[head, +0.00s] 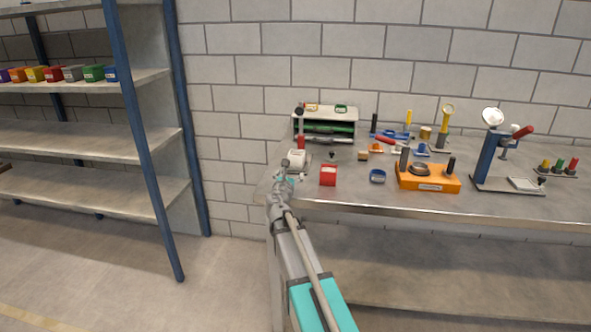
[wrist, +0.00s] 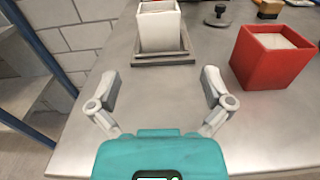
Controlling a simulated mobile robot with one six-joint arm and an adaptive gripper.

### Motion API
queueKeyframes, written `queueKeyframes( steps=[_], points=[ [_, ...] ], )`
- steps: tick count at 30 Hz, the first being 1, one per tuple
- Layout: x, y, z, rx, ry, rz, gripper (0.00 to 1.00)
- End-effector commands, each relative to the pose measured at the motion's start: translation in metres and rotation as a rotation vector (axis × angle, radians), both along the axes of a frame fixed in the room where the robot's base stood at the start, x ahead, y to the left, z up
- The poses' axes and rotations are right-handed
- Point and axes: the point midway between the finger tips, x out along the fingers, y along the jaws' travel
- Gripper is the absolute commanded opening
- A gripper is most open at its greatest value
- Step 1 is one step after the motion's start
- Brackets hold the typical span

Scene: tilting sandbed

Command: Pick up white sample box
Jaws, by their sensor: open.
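The white sample box (wrist: 161,27) stands upright on a grey square base (wrist: 163,57) in the wrist view, straight ahead of my gripper. In the head view the white box (head: 297,159) sits near the left end of the table, beyond my gripper (head: 285,183). In the wrist view my gripper (wrist: 160,90) is open and empty, its two fingers spread wide and apart from the box.
A red box (wrist: 274,57) with pale contents stands to the right of my gripper. A small black-knobbed weight (wrist: 217,16) lies behind it. The metal table (head: 420,203) ends at the left. Shelves (head: 80,136) stand left.

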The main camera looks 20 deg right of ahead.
Motion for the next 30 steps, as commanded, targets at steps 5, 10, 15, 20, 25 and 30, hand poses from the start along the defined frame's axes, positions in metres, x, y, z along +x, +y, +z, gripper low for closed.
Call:
queueKeyframes(
  steps=[5, 10, 15, 20, 25, 30],
  points=[
    [0.002, 0.000, -0.001, -0.028, 0.010, 0.009, 1.00],
    [0.002, 0.001, 0.000, -0.025, 0.010, 0.009, 1.00],
    [0.005, -0.001, 0.000, -0.023, 0.008, 0.008, 1.00],
    [0.017, -0.008, 0.000, -0.023, 0.009, 0.008, 1.00],
    [0.038, -0.021, 0.000, -0.022, 0.009, 0.008, 1.00],
    [0.059, -0.035, 0.000, -0.022, 0.009, 0.008, 1.00]
  ],
)
